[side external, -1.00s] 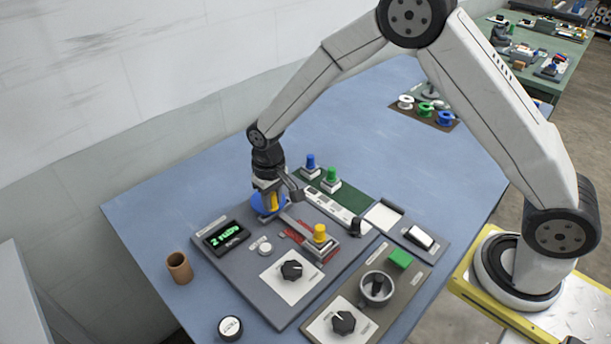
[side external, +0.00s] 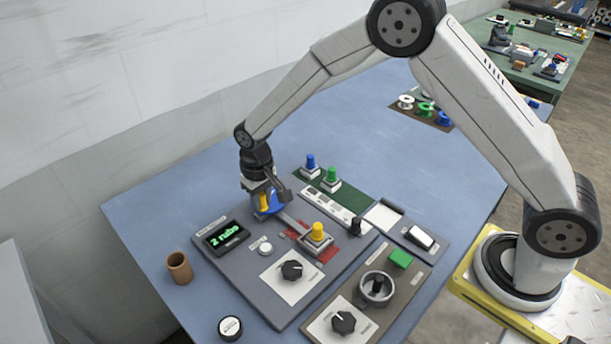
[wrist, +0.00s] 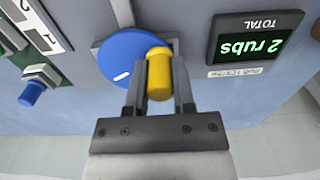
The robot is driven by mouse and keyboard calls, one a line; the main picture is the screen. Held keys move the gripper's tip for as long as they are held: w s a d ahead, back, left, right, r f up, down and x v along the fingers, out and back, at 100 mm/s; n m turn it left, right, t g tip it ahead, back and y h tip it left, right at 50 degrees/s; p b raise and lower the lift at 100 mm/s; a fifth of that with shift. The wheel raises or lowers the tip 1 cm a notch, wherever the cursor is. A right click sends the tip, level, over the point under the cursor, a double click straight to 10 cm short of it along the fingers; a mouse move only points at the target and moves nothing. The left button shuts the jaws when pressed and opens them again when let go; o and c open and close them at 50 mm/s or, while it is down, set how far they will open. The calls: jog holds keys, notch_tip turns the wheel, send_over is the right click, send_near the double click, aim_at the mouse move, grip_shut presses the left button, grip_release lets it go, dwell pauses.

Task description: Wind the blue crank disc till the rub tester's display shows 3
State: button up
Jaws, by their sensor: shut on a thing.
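The blue crank disc (wrist: 128,58) lies on the grey rub tester panel (side external: 213,256), and part of it is hidden behind my gripper in the side view. A yellow crank handle (wrist: 158,75) stands up from the disc near its edge. My gripper (wrist: 160,84) is shut on this handle, with a finger on each side of it. The tester's display (wrist: 254,38) reads "2 rubs"; it also shows in the side view (side external: 226,237). A slider with a yellow knob (side external: 318,232) sits over a red patch, linked by a grey bar toward the disc.
A black dial (side external: 292,270) and a small white button (side external: 265,248) are on the same panel. Blue (side external: 310,162) and green (side external: 332,175) knobs stand behind. A brown cup (side external: 179,268) is at the left. Bare blue table lies left and behind.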

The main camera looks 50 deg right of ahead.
jog(key=shift+w, duration=0.8)
jog(key=shift+w+d, duration=0.3)
jog(key=shift+w, duration=0.35)
jog(key=o, duration=1.3)
jog(key=shift+a, duration=0.1)
jog(key=shift+r, duration=0.1)
jog(key=shift+r, duration=2.9)
